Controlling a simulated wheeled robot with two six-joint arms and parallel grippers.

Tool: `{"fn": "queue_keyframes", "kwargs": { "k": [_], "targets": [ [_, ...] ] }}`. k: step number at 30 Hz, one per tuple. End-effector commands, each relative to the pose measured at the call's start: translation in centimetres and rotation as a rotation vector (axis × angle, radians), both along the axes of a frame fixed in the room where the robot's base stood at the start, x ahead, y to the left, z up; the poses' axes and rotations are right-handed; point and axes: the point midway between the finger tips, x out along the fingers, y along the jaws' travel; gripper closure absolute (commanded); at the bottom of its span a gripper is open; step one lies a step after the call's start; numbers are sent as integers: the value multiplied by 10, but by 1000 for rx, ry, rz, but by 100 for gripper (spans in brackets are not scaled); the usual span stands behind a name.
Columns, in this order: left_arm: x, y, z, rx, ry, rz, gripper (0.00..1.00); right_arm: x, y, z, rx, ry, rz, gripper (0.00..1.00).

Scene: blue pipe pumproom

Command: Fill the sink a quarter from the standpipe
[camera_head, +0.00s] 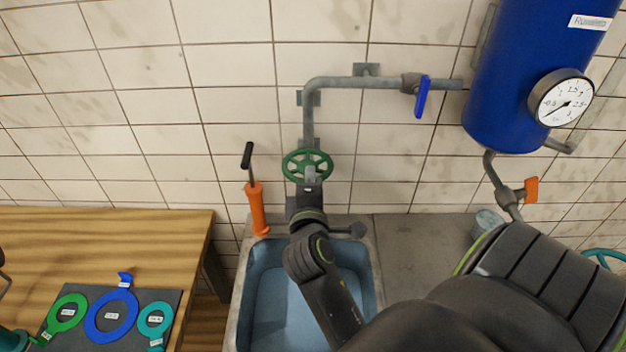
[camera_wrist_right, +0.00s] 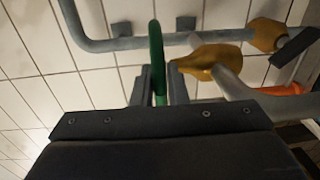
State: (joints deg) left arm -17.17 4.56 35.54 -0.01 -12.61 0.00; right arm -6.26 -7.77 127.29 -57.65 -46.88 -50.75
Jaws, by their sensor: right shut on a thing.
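The standpipe (camera_head: 308,120) runs up the tiled wall and bends right to a blue lever (camera_head: 422,97), which hangs down across the pipe. A green handwheel (camera_head: 292,158) sits low on the standpipe. My right gripper (camera_head: 310,180) is at the wheel; in the right wrist view its fingers (camera_wrist_right: 158,88) are shut on the green rim (camera_wrist_right: 156,50). A brass-coloured valve body (camera_wrist_right: 210,60) shows beside it. The sink (camera_head: 375,265) is below, with a blue inside partly hidden by my right arm. I cannot make out a water level or a stream. My left gripper is not seen.
An orange hand pump (camera_head: 257,208) stands at the sink's back left corner. A wooden table (camera_head: 110,235) at left holds coloured rings on a dark mat (camera_head: 165,295). A blue tank (camera_head: 510,80) with a gauge (camera_head: 562,98) and orange lever (camera_head: 531,190) is at right.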

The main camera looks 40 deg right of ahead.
Motion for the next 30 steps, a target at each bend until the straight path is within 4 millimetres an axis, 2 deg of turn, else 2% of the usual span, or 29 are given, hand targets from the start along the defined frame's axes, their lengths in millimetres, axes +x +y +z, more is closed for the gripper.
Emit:
{"fn": "queue_keyframes", "kwargs": {
  "k": [17, 18, 22, 30],
  "targets": [
    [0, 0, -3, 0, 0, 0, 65, 1, 2, 0, 1, 1, -30, 100],
    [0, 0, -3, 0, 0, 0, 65, 1, 2, 0, 1, 1, -29, 83],
    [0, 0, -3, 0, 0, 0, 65, 1, 2, 0, 1, 1, -29, 67],
    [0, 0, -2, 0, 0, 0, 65, 1, 2, 0, 0, 0, -29, 67]
  ]
}}
